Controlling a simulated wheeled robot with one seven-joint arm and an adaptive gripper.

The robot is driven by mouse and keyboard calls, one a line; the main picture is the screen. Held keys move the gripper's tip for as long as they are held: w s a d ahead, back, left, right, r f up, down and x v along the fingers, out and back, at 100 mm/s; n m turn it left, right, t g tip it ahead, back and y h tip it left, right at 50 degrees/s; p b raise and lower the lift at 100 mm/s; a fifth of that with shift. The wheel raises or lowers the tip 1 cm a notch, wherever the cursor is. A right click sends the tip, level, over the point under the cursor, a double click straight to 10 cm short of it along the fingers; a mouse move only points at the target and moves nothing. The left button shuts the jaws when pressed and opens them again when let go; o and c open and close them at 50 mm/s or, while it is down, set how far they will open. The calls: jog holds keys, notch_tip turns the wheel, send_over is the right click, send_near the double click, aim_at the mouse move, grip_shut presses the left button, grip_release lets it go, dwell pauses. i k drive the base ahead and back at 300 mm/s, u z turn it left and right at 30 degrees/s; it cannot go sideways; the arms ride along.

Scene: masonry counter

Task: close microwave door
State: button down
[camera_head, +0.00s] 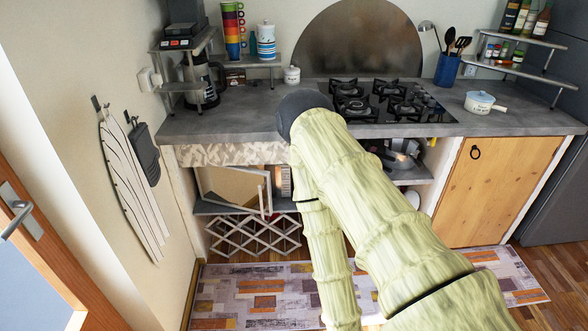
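The microwave (285,188) sits on the shelf under the left part of the grey counter. Its light-framed door (267,199) appears to stand open, swung out toward me, with a pale interior showing behind it. My arm, pale green and ridged, rises from the bottom right to a dark joint over the counter, then a second section runs down in front of the cabinets. It covers what lies just right of the microwave. My gripper is not visible in this view.
A lattice rack (255,235) stands below the microwave shelf. A patterned rug (255,285) covers the floor in front. A wooden cabinet door (495,190) is at right. The hob (385,103) and a white pot (480,102) are on the counter.

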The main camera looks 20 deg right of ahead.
aim_at(240, 186)
jog(key=z, duration=0.05)
jog(key=i, duration=1.1)
jog(key=u, duration=0.5)
